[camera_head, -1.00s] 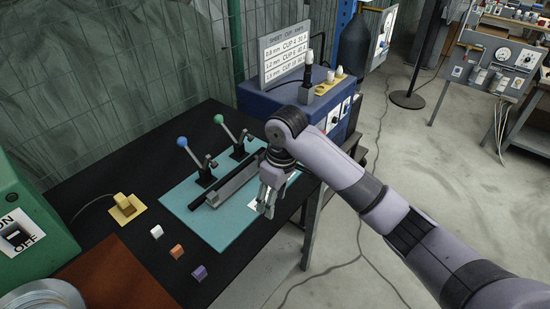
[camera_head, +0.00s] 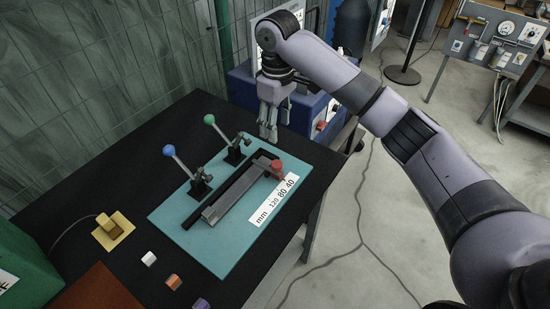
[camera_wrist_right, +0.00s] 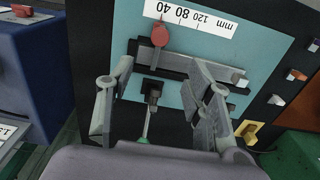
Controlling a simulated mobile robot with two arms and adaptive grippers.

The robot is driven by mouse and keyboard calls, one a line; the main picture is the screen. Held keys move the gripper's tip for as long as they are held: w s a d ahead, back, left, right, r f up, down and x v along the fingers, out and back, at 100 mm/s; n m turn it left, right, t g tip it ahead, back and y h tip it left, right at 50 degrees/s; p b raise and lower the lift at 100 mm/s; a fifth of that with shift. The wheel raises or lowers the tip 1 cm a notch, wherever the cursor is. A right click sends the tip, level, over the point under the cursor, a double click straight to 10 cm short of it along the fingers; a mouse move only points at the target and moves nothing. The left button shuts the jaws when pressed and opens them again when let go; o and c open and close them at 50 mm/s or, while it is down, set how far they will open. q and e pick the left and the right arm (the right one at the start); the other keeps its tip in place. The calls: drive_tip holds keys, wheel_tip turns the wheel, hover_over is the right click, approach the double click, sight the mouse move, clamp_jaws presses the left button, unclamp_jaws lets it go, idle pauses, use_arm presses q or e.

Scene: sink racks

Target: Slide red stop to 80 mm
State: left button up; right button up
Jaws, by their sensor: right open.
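The red stop (camera_head: 277,167) sits on the grey rail (camera_head: 233,194) of a teal plate (camera_head: 222,250), at its far right end. A white scale (camera_head: 274,200) marked 40, 80 and 120 mm lies beside the rail. In the right wrist view the red stop (camera_wrist_right: 159,35) is close to the 40 mark of the upside-down scale (camera_wrist_right: 190,18). My right gripper (camera_head: 269,134) is open and empty, beyond the rail's far end and apart from the stop. Its spread fingers (camera_wrist_right: 160,80) show in the wrist view. My left gripper is not in view.
Toggle clamps with a blue knob (camera_head: 169,150) and a green knob (camera_head: 209,119) stand behind the rail. Small blocks, including a white one (camera_head: 149,258), and a yellow-based switch (camera_head: 113,230) lie at the near left. A blue box (camera_head: 243,88) stands at the back.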

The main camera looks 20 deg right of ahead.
sight(277, 163)
wheel_tip(277, 163, down, 6)
drive_tip(key=shift+s+r+p, duration=0.1)
drive_tip(key=shift+s+p, duration=0.05)
drive_tip(key=shift+p, duration=0.35)
wheel_tip(277, 163, down, 7)
drive_tip(key=shift+r+p, duration=0.15)
drive_tip(key=shift+p, duration=0.4)
wheel_tip(277, 163, down, 2)
drive_tip(key=shift+f, duration=0.35)
drive_tip(key=c, duration=0.7)
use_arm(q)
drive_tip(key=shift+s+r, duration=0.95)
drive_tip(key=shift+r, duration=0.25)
use_arm(e)
clamp_jaws()
